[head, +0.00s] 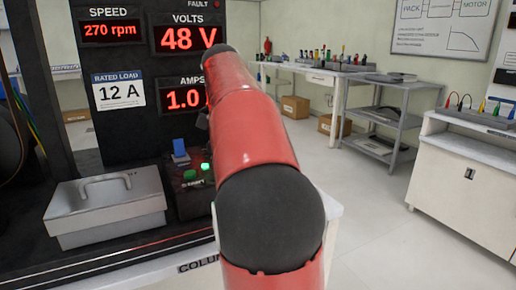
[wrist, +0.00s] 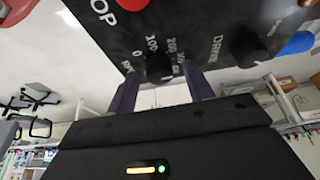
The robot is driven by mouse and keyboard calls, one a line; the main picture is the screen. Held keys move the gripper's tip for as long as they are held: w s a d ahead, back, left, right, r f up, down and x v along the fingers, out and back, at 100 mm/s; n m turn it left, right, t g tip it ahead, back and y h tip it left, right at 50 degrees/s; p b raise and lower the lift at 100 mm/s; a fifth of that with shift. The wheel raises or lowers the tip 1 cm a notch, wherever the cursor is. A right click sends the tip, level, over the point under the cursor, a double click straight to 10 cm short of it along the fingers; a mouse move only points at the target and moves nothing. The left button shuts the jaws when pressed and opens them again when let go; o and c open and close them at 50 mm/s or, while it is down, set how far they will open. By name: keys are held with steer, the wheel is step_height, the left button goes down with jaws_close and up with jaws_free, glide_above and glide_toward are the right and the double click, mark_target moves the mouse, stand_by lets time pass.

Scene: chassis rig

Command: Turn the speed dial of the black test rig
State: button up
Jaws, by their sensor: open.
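The black test rig (head: 140,130) stands at the left in the head view, its red SPEED display reading 270 rpm. In the wrist view its dark panel (wrist: 205,25) fills the top. A black round dial (wrist: 160,67) with a numbered scale, apparently the speed dial, sits on it. My gripper (wrist: 159,72) is open, its two fingertips on either side of this dial. I cannot tell whether they touch it. In the head view my red arm hides the gripper and the dial.
A grey lidded metal box (head: 105,205) and a control box with a green light (head: 205,167) stand on the rig. Floor at right is clear.

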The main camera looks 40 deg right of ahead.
steer(key=shift+r, duration=0.1)
steer(key=v, duration=0.7)
steer(key=shift+a+r, duration=0.2)
steer(key=shift+r, duration=0.05)
stand_by(0.4)
